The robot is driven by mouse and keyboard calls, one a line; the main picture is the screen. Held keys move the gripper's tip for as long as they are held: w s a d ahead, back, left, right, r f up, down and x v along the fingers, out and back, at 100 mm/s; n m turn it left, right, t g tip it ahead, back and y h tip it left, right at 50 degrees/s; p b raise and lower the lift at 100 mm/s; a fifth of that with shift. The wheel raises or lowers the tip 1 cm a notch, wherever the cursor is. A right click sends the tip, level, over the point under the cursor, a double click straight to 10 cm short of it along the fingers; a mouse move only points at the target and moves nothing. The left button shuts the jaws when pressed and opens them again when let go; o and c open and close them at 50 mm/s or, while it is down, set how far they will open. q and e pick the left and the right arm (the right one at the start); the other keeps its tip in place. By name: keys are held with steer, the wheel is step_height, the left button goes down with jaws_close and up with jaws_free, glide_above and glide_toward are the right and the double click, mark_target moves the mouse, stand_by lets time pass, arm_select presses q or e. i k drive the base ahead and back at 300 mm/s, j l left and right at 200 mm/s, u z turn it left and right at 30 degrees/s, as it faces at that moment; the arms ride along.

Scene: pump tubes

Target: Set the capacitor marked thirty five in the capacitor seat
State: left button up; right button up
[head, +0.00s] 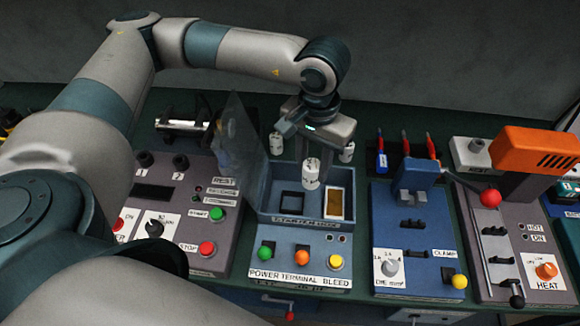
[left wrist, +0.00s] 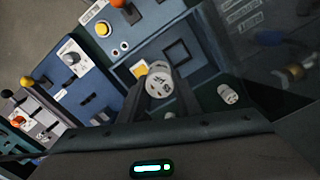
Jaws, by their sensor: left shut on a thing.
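My left gripper (head: 314,158) is shut on a white cylindrical capacitor (head: 311,174), which it holds upright above the blue open-topped box. In the left wrist view the held capacitor (left wrist: 159,82) shows dark marks on its end, too small to read surely. A black square recess (head: 291,201), which looks like the capacitor seat, is empty on the box floor; it also shows in the left wrist view (left wrist: 177,52). In the head view the capacitor is above and to the right of it. My right gripper is not in view.
Two other white capacitors stand behind the box, one at left (head: 276,144) and one at right (head: 347,152). A gold-coloured panel (head: 335,203) lies right of the recess. A clear upright shield (head: 238,140) rises left of the box. A blue clamp unit (head: 414,180) stands at right.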

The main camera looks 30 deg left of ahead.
mark_target(292, 205)
steer(key=k, duration=0.55)
steer(key=u, duration=1.5)
steer(key=l, duration=1.45)
steer(key=k+l, duration=0.1)
steer(key=l, duration=1.35)
